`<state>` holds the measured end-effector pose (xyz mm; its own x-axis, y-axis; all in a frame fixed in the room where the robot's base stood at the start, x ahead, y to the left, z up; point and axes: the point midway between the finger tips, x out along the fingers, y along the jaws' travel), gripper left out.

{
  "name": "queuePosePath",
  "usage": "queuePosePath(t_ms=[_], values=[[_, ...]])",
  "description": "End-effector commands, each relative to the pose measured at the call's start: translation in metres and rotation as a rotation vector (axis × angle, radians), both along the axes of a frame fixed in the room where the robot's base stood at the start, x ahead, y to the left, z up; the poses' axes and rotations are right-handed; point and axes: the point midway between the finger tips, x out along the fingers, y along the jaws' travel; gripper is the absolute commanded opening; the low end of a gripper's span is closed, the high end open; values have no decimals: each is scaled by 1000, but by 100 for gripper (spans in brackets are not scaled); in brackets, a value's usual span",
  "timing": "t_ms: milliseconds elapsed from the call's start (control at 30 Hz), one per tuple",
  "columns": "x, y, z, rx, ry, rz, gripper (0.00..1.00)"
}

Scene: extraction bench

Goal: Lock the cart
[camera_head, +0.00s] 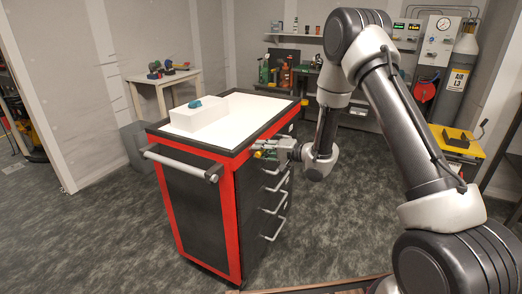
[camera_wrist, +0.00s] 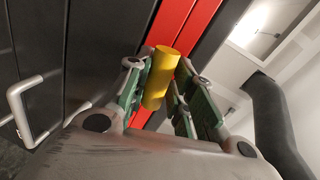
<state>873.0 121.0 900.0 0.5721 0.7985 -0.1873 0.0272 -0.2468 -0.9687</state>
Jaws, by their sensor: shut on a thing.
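The cart (camera_head: 204,205) is black with red edges and a white top, and it stands in the middle of the head view. My gripper (camera_head: 262,150) is at the upper corner of its drawer side. In the wrist view my gripper (camera_wrist: 166,95) has its green-padded fingers on either side of a yellow cylinder (camera_wrist: 160,78), shut on it. The cylinder stands against the red edge strip (camera_wrist: 175,22) of the cart. The far end of the cylinder meets the cart, but how it is fixed there is hidden.
A white block (camera_head: 200,115) with a teal item (camera_head: 195,103) sits on the cart top. Drawer handles (camera_head: 274,208) stick out below my gripper, and a push handle (camera_head: 180,163) juts from the cart's left end. Grey floor (camera_head: 90,235) is free at the left.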

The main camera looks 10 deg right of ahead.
Motion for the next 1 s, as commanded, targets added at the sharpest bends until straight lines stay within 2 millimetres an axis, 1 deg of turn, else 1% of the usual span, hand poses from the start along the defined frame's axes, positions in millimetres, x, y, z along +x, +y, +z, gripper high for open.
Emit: queuePosePath(t_ms=[33, 300, 900, 933, 1000], values=[[0, -5, -6, 7, 33, -11, 0], [-1, -4, -8, 70, 129, -9, 0], [-3, -2, -11, 88, 164, -3, 0], [-3, -2, -11, 88, 164, -3, 27], [-3, -2, -10, 89, 164, -2, 40]])
